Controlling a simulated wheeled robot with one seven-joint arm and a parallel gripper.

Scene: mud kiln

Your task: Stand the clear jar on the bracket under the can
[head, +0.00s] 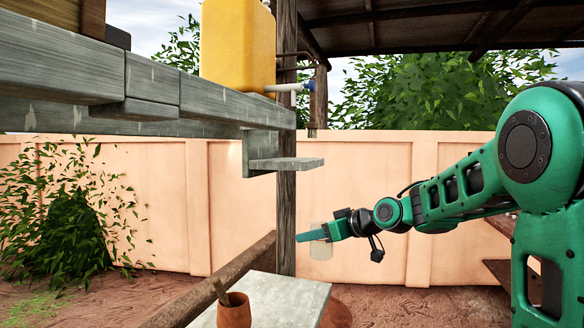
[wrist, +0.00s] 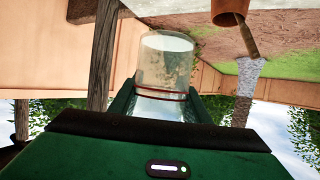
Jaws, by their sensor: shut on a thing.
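The clear jar (head: 320,250) is in my gripper (head: 314,235), held in the air above the pale slab, to the right of the wooden post and lower than the bracket. In the wrist view the jar (wrist: 165,65) sits between the two fingers (wrist: 160,105), which close on it near a reddish band. The bracket (head: 287,163) is a small grey wooden shelf below the end of the grey beam; its top looks bare. The yellow can (head: 237,45) stands on the beam above, its blue-and-white tap (head: 290,87) pointing right over the bracket.
The wooden post (head: 286,220) stands behind the bracket. A pale slab (head: 290,295) lies below, with a clay pot (head: 234,312) holding a stick at its front left. A log rail (head: 215,290) slants beside it. The air between jar and bracket looks clear.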

